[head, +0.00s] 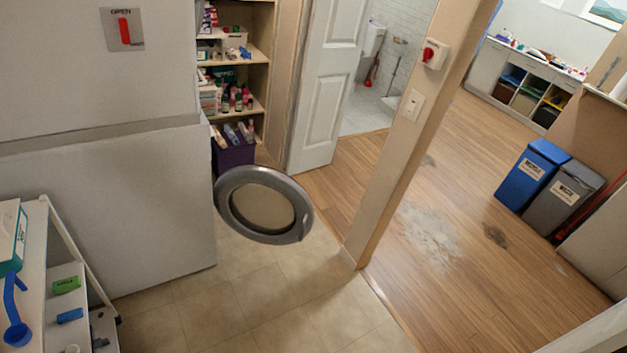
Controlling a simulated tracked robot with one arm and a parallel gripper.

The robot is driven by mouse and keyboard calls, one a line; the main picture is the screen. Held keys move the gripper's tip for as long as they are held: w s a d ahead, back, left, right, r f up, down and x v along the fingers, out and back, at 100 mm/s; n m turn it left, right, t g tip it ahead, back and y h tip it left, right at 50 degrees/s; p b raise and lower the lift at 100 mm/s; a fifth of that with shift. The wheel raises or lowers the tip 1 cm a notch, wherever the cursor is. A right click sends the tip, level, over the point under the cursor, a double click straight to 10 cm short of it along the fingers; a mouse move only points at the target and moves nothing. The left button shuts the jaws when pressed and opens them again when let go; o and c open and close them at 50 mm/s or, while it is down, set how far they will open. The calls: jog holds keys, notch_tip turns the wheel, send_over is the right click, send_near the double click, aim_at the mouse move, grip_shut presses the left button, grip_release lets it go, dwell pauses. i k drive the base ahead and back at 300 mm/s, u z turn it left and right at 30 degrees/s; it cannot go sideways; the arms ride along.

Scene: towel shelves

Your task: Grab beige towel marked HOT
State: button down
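No beige towel marked HOT shows in the head view. My gripper is not in view either. I see no towel shelves that I can make out; the narrow shelf unit (262,60) at the back holds small bottles and boxes, with a purple bin (233,158) at its foot.
A round grey-rimmed door (232,217) stands open beside the large white cabinet (100,215). A white rack (36,255) with small items is at lower left. A post (400,150) divides tiles from wood floor (460,220). Blue (522,185) and grey (552,205) bins stand right.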

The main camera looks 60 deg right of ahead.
aim_at(221, 142)
jog(key=z, duration=1.15)
jog(key=k, duration=0.7)
jog(key=z, duration=0.15)
jog(key=i, duration=0.75)
jog(key=u, duration=0.15)
